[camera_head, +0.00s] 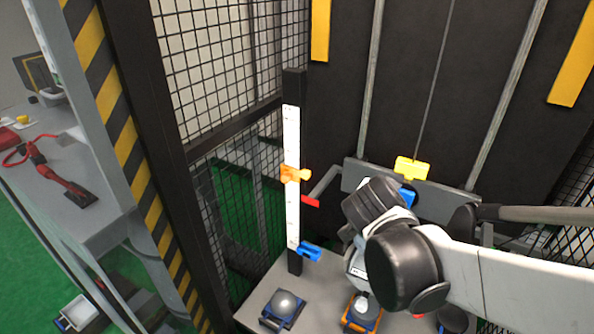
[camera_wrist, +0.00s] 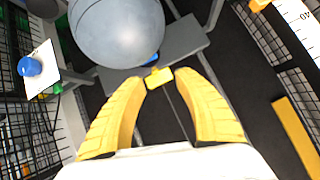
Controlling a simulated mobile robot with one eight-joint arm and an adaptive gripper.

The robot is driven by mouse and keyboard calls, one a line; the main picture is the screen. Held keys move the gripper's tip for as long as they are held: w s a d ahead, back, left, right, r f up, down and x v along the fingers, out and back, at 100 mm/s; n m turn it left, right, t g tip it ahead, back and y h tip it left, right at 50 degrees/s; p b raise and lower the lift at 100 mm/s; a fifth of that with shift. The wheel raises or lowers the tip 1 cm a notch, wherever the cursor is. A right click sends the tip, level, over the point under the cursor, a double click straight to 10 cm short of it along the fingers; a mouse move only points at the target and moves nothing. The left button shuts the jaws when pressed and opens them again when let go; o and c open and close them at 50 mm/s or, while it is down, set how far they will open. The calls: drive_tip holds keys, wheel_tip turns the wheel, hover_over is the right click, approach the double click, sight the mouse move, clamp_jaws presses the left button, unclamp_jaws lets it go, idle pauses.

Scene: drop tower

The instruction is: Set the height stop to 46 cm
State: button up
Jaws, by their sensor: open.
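A white ruler scale (camera_head: 292,140) stands upright on a black post in the head view. An orange clamp (camera_head: 293,174), apparently the height stop, sits partway up it. A red pointer (camera_head: 311,202) and, lower down, a blue clamp (camera_head: 309,252) are also at the post. The head-view numbers are too small to read. In the wrist view the scale (camera_wrist: 296,19) shows a 40 at upper right, and a bit of orange clamp (camera_wrist: 258,4) shows at the top edge. My gripper (camera_wrist: 163,84) is open and empty, with yellow fingers; in the head view my arm hides the fingers.
A large grey ball (camera_wrist: 117,30) is close in the wrist view. A ball in a blue holder (camera_head: 284,305) stands on the bench. Mesh panels (camera_head: 235,75) stand left of the scale.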

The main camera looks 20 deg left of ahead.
drive_tip(key=w+a+f+m+t+y, duration=0.1)
drive_tip(key=w+a+f+t, duration=0.15)
drive_tip(key=a, duration=0.95)
drive_tip(key=m+t+y, duration=0.1)
drive_tip(key=y, duration=0.1)
approach(285, 179)
drive_tip(key=shift+m, duration=0.3)
drive_tip(key=b+x, duration=0.2)
drive_tip(key=x, duration=0.9)
drive_tip(key=shift+w+a+f, duration=0.1)
drive_tip(key=shift+f, duration=0.05)
clamp_jaws()
